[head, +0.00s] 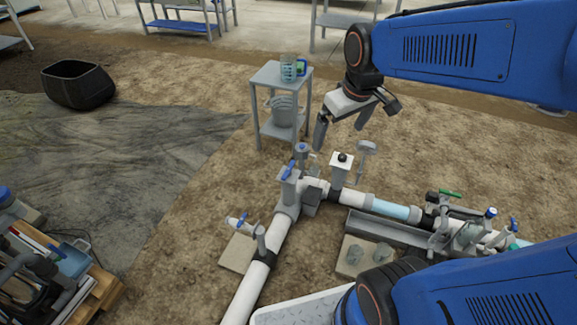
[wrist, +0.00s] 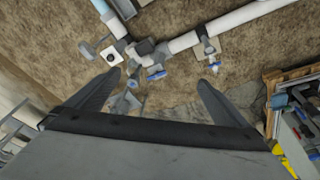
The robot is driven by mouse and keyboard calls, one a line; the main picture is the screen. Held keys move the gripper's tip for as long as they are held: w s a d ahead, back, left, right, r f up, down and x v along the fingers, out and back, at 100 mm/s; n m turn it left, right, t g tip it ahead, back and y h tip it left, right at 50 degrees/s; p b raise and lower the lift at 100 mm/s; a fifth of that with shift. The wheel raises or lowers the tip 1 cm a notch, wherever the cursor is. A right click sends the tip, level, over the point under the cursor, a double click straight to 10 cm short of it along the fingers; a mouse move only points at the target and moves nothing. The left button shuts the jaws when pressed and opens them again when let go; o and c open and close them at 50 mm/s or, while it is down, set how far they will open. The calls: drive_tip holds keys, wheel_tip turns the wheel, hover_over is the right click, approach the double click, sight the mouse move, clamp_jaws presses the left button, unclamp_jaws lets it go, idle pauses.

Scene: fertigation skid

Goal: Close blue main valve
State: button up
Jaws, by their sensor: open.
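A blue-handled valve (head: 290,170) stands upright on the grey junction of the white pipes in the head view. Its blue handle also shows in the wrist view (wrist: 156,75), between the fingers. Other blue handles sit on a small side valve (head: 238,222) at the left and on a fitting (head: 302,148) just behind the junction. I cannot tell from any label which is the main valve. My gripper (head: 340,137) is open and empty, above and behind the junction, apart from every handle. Both fingers (wrist: 160,82) show in the wrist view.
A grey stand (head: 281,73) with a jug and bucket is left of my gripper. A white box with a black knob (head: 341,167) and a grey T-shaped post (head: 366,150) rise close below it. A green-handled valve (head: 449,194) is at the right. Bare soil lies around.

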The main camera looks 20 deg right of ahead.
drive_tip(key=w+a+f+n, duration=0.1)
drive_tip(key=w+f+n, duration=0.15)
drive_tip(key=w, duration=0.65)
drive_tip(key=n+g, duration=0.3)
drive_tip(key=n, duration=0.2)
hover_over(289, 169)
wheel_tip(289, 169, down, 21)
wheel_tip(289, 169, down, 17)
drive_tip(key=shift+w+a+r, duration=0.1)
drive_tip(key=shift+c, duration=0.3)
drive_tip(key=c, duration=0.7)
